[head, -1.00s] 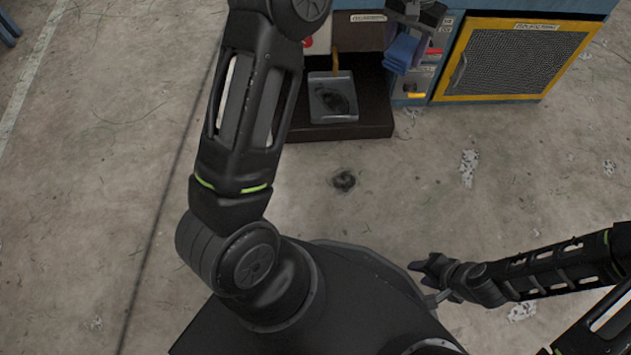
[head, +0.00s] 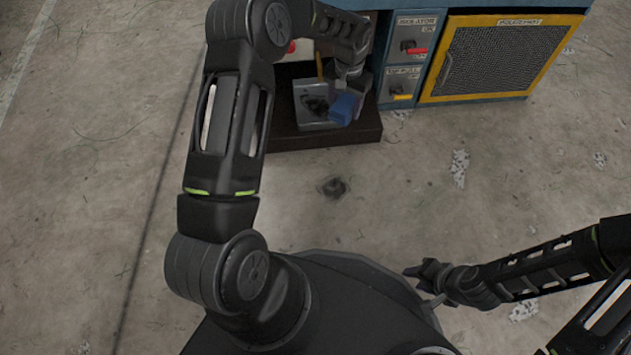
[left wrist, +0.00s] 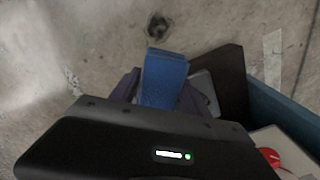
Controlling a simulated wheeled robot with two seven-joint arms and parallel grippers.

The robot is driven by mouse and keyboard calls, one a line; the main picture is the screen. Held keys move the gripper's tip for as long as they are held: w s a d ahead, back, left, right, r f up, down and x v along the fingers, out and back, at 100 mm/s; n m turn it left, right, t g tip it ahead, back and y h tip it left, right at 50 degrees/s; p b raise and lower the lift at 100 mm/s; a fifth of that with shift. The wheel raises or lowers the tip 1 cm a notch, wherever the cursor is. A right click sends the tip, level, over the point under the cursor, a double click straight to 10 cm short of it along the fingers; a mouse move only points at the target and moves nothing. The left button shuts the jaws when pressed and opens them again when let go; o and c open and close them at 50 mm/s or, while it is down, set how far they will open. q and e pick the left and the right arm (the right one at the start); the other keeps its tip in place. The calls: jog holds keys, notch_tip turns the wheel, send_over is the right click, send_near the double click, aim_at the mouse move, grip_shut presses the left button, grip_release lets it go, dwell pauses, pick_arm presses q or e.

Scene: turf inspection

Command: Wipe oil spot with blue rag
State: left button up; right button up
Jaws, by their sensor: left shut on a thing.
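The blue rag (head: 344,108) hangs from my left gripper (head: 350,90), which is shut on it. The gripper is above the right part of a grey metal tray (head: 308,121) on a dark ledge. A dark oil spot (head: 332,187) lies on the concrete floor in front of the ledge. The left wrist view shows the rag (left wrist: 163,80) and a floor spot (left wrist: 158,26). My right gripper (head: 428,275) is low at the right, with its jaw state unclear.
A blue cabinet with a yellow-framed mesh door (head: 498,58) stands at the back right. Switch panels with a red handle (head: 417,50) and a yellow handle (head: 402,97) are close right of the tray. The dark ledge (head: 345,134) sticks out. The floor in front is open.

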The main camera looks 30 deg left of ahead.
pick_arm(q)
jog(key=s+f+b, duration=0.1)
jog(key=s+f, duration=0.3)
jog(key=f, duration=0.4)
jog(key=s+a+f+m+b, duration=0.1)
jog(key=s+f, duration=0.3)
jog(key=f, duration=0.4)
jog(key=s+a+f+b, duration=0.1)
jog(key=s+f, duration=0.3)
jog(key=f, duration=0.4)
jog(key=shift+f+b, duration=0.3)
jog(key=shift+f, duration=0.1)
jog(key=shift+a, duration=0.1)
